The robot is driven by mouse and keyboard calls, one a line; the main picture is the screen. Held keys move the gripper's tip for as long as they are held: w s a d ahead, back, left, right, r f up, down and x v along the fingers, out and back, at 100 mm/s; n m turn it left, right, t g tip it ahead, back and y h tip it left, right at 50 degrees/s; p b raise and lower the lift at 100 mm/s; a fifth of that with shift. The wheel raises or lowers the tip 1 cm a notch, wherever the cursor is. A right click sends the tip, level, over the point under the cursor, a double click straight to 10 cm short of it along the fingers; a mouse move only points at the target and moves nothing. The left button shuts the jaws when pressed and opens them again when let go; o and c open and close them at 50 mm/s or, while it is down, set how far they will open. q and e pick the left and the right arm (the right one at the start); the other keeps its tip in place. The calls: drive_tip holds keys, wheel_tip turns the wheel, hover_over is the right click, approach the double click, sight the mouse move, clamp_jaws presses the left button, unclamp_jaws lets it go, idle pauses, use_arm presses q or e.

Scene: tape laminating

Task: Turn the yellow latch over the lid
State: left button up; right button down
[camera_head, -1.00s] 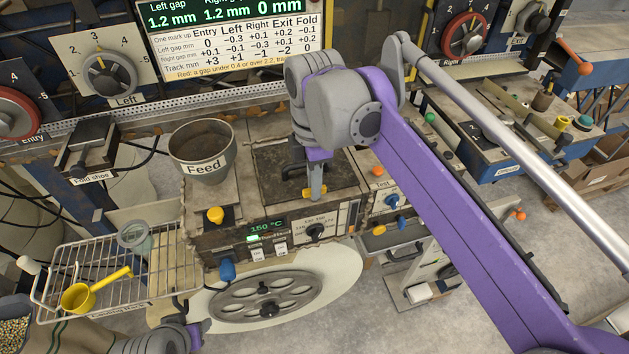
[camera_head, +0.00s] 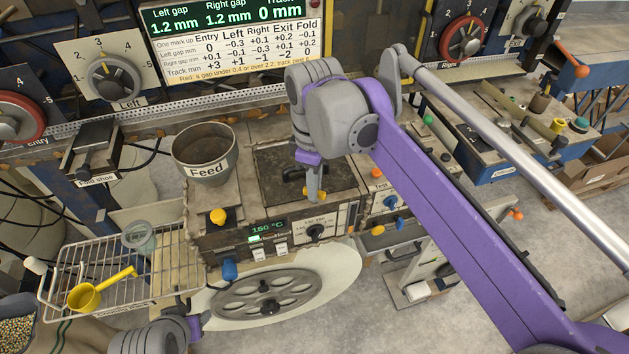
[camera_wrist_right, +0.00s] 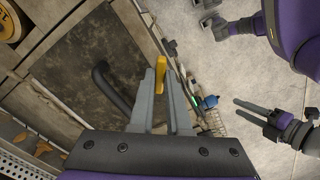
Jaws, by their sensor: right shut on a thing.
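The dark square lid (camera_head: 270,165) lies on top of the heater box, with its black handle (camera_wrist_right: 108,85) standing up on it. The yellow latch (camera_head: 319,195) is at the lid's front edge; it also shows in the right wrist view (camera_wrist_right: 161,72). My right gripper (camera_head: 313,196) points down there, its fingertips (camera_wrist_right: 164,82) shut on the latch; the fingers partly cover it. How far the latch overlaps the lid is unclear. My left gripper (camera_wrist_right: 237,106) shows in the right wrist view with its fingers apart and empty, away from the box.
The Feed hopper (camera_head: 204,155) stands left of the lid. A yellow knob (camera_head: 217,216) and a blue knob (camera_head: 229,270) are on the box's left part. A wire rack (camera_head: 115,285) with a yellow scoop (camera_head: 85,297) is at the lower left. My right arm crosses the right side.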

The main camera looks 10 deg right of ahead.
drive_tip(key=m, duration=0.5)
drive_tip(key=shift+m+p, duration=0.3)
drive_tip(key=shift+p, duration=0.1)
use_arm(q)
drive_tip(key=shift+w+r, duration=0.2)
drive_tip(key=shift+r, duration=0.3)
drive_tip(key=shift+w+r, duration=0.2)
drive_tip(key=shift+r, duration=0.3)
use_arm(e)
drive_tip(key=m, duration=0.5)
drive_tip(key=shift+m, duration=0.3)
drive_tip(key=c, duration=0.9)
unclamp_jaws()
use_arm(q)
drive_tip(key=shift+w+r+p, duration=0.3)
drive_tip(key=shift+r+p, duration=0.3)
use_arm(e)
wheel_tip(320, 180, up, 11)
drive_tip(key=shift+f, duration=0.1)
